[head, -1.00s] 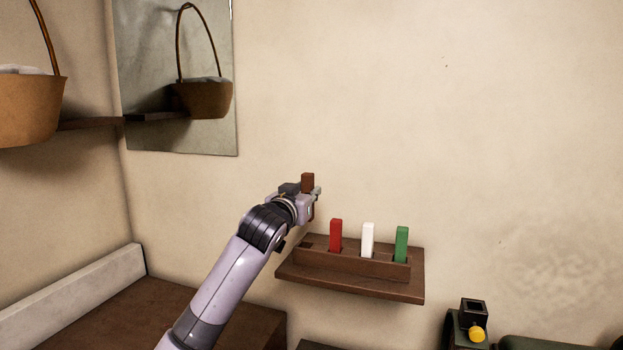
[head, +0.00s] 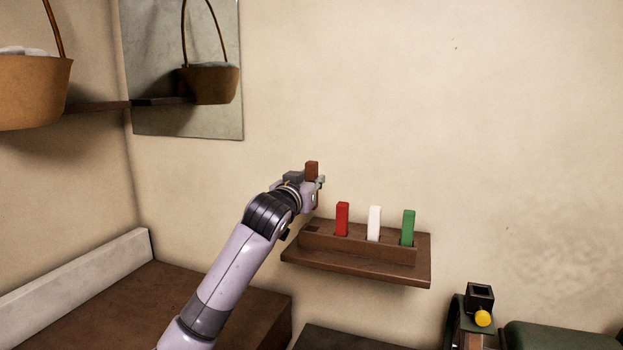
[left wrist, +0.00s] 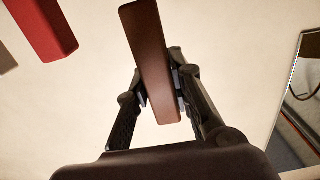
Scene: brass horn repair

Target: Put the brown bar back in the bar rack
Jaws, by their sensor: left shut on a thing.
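The brown bar (head: 311,170) is held upright by my left gripper (head: 317,184), above the left end of the bar rack. In the left wrist view the bar (left wrist: 152,65) lies between the two fingers of the left gripper (left wrist: 160,90), which are shut on it. The bar rack (head: 355,266) is a brown wooden shelf with a slotted block on the wall. A red bar (head: 342,218), a white bar (head: 374,222) and a green bar (head: 408,227) stand upright in it. My right gripper is not in view.
A mirror (head: 210,118) hangs on the wall at upper left, reflecting a wicker basket (head: 30,95) on a shelf. A brown cabinet top (head: 130,300) lies below left. A dark green device with a yellow knob (head: 483,318) stands at lower right. The wall above the rack is clear.

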